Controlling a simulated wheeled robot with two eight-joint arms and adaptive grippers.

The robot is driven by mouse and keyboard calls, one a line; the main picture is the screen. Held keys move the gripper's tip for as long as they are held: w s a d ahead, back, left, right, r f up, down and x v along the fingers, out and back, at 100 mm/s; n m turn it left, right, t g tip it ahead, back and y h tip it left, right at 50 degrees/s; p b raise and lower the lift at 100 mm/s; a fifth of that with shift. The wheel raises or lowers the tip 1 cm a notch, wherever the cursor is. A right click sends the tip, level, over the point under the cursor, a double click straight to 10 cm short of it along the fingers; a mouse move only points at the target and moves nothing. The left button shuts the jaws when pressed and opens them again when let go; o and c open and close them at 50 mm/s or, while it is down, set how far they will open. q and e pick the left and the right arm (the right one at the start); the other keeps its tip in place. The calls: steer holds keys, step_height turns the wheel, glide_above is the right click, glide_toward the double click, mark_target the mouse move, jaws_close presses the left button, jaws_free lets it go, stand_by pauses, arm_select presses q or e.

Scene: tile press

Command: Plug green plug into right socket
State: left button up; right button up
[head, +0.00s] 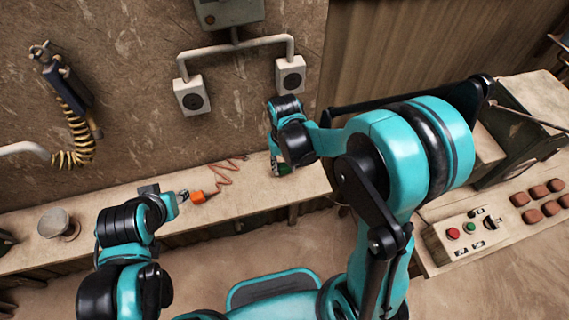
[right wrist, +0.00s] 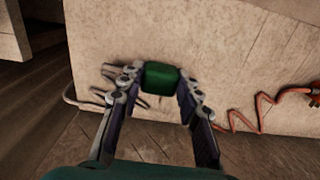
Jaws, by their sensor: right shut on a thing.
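The green plug (right wrist: 160,76) is between the fingers of my right gripper (right wrist: 160,84), which is shut on it. In the head view a bit of the green plug (head: 283,169) shows at the ledge, below my right gripper (head: 279,160). Whether it touches the ledge is unclear. The right socket (head: 290,75) is a pale box with a dark round face on the wall, above my right gripper and clear of it. The left socket (head: 193,97) is also on the wall. My left gripper (head: 182,197) is beside an orange plug (head: 198,197); its grip is unclear.
The ledge (head: 240,197) runs along the wall. A coiled red-orange cord (head: 228,175) lies by the orange plug. A grey conduit (head: 236,44) joins both sockets. A yellow coiled hose (head: 78,140) hangs at left. A button panel (head: 468,230) is at right.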

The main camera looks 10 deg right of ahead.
steer(key=shift+f+b, duration=0.3)
steer(key=shift+f, duration=0.45)
steer(key=o, duration=1.2)
steer(key=shift+r, duration=0.15)
steer(key=shift+s+r+p, duration=1.7)
steer(key=shift+s+r, duration=0.3)
steer(key=shift+s, duration=0.1)
steer(key=s+r+p, duration=0.1)
steer(key=s, duration=0.1)
steer(key=s+r+p, duration=0.1)
steer(key=s, duration=0.1)
steer(key=shift+r+p, duration=0.3)
steer(key=shift+r, duration=0.1)
